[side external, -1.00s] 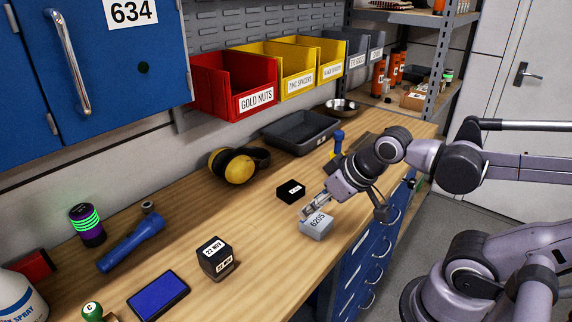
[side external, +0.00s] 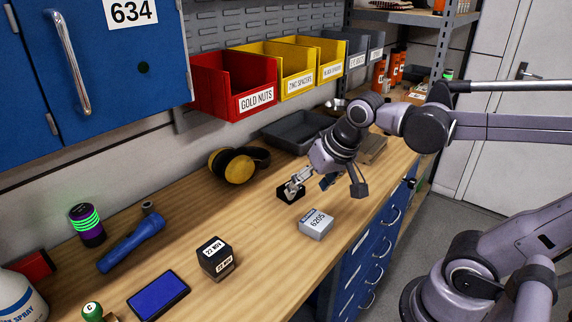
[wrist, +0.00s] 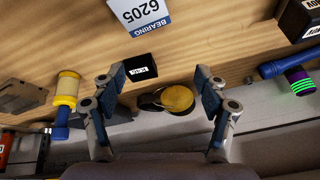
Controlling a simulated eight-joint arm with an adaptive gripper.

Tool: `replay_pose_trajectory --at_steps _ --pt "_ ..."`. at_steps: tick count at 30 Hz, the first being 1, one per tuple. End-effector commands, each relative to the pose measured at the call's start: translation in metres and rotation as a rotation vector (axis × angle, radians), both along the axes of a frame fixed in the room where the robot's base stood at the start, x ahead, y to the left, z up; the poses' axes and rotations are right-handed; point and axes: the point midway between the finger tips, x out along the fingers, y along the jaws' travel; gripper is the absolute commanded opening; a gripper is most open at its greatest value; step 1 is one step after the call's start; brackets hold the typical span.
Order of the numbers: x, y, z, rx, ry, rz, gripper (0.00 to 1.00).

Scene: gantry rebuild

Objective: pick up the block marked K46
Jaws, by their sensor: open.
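A small black block (side external: 284,195) with a white label lies on the wooden bench, partly hidden behind my gripper in the side view. In the wrist view the black block (wrist: 145,69) shows its label, too small to read surely. It lies ahead of my gripper, nearer the left finger. My gripper (side external: 293,186) is over the block in the side view. In the wrist view my gripper (wrist: 160,82) has its fingers apart with nothing held. I cannot tell whether a finger touches the block.
A grey bearing box marked 6205 (side external: 316,224) lies just beside the block. Yellow ear defenders (side external: 232,165) and a dark tray (side external: 275,131) lie behind.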

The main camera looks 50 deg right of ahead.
Motion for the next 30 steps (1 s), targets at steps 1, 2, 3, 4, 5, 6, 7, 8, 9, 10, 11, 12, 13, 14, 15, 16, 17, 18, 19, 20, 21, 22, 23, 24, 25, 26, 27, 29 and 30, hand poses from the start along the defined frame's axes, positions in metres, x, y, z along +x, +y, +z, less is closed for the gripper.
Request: replay_pose_trajectory --at_steps 1,2,3,4,5,6,7,8,9,10,11,12,13,14,15,16,17,18,19,20,21,22,23,24,25,26,27,29,30 --pt "0.010 -0.003 0.007 0.032 0.032 -0.086 0.74" --pt "0.015 -0.005 0.010 0.051 0.053 -0.144 0.74" --pt "0.021 -0.008 0.013 0.074 0.079 -0.219 0.74" --pt "0.025 -0.010 0.016 0.090 0.098 -0.278 0.74" --pt "0.030 -0.012 0.018 0.106 0.115 -0.337 0.74" --pt "0.036 -0.015 0.020 0.125 0.139 -0.416 0.74" --pt "0.041 -0.017 0.022 0.138 0.156 -0.477 0.74" --pt "0.046 -0.019 0.024 0.149 0.173 -0.538 0.74" --pt "0.052 -0.023 0.025 0.162 0.193 -0.621 0.74" --pt "0.057 -0.025 0.027 0.170 0.207 -0.682 0.74" --pt "0.062 -0.027 0.028 0.179 0.221 -0.744 0.74" --pt "0.068 -0.030 0.029 0.188 0.237 -0.825 0.74" --pt "0.072 -0.032 0.029 0.192 0.248 -0.884 0.74" --pt "0.077 -0.034 0.030 0.195 0.256 -0.939 0.74" --pt "0.081 -0.036 0.030 0.198 0.267 -1.009 0.74" --pt "0.085 -0.038 0.030 0.200 0.274 -1.057 0.74" --pt "0.088 -0.039 0.030 0.201 0.279 -1.101 0.74" --pt "0.091 -0.041 0.029 0.202 0.285 -1.153 0.74" --pt "0.093 -0.042 0.029 0.202 0.288 -1.187 0.74" --pt "0.095 -0.043 0.029 0.202 0.291 -1.217 0.74" --pt "0.097 -0.044 0.029 0.201 0.292 -1.247 0.74" --pt "0.098 -0.045 0.029 0.201 0.294 -1.265 0.74" --pt "0.099 -0.045 0.028 0.200 0.294 -1.280 0.74" --pt "0.099 -0.046 0.027 0.200 0.295 -1.293 0.74" --pt "0.100 -0.046 0.025 0.200 0.296 -1.299 0.74" --pt "0.100 -0.047 0.023 0.200 0.296 -1.303 0.74" --pt "0.100 -0.048 0.019 0.200 0.296 -1.305 0.74" --pt "0.099 -0.049 0.011 0.200 0.296 -1.304 0.74" --pt "0.099 -0.050 0.005 0.200 0.296 -1.304 0.74"
